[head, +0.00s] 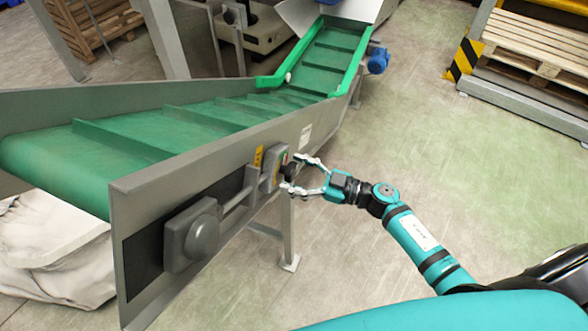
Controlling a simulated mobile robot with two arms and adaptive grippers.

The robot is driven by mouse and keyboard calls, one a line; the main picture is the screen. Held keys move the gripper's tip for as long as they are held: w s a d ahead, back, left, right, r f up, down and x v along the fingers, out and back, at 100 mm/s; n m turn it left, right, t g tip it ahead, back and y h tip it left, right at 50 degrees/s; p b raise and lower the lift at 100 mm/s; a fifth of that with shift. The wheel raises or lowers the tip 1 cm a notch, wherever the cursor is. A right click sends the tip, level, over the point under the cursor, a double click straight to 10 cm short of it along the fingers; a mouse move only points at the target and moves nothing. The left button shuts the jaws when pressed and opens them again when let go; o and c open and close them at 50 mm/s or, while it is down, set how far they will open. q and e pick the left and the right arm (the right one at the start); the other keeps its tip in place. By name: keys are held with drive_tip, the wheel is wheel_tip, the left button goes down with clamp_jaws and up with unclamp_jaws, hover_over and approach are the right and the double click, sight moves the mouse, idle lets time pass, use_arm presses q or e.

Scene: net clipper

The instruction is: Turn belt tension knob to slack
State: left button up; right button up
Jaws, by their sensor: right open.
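A dark round knob (291,172) sits on a small grey box (270,170) on the side panel of the green conveyor. A yellow label (259,156) is beside the box. My right gripper (289,173) reaches in from the right, with its open fingers above and below the knob. I cannot tell whether the fingers touch it. The knob's markings are too small to read. My left gripper is not in view.
The conveyor belt (150,138) slopes up towards the back. A grey rounded housing (193,236) sticks out of the side panel at the near left. A white sack (50,250) lies under the belt. The floor (440,160) to the right is clear up to a pallet rack (530,105).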

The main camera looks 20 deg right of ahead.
drive_tip(key=shift+w+a, duration=0.2)
drive_tip(key=shift+w, duration=0.05)
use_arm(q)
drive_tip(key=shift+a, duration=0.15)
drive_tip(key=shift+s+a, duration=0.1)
use_arm(e)
drive_tip(key=shift+s, duration=0.1)
drive_tip(key=shift+c, duration=0.6)
drive_tip(key=c, duration=1)
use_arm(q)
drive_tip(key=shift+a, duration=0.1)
use_arm(e)
drive_tip(key=shift+c, duration=0.2)
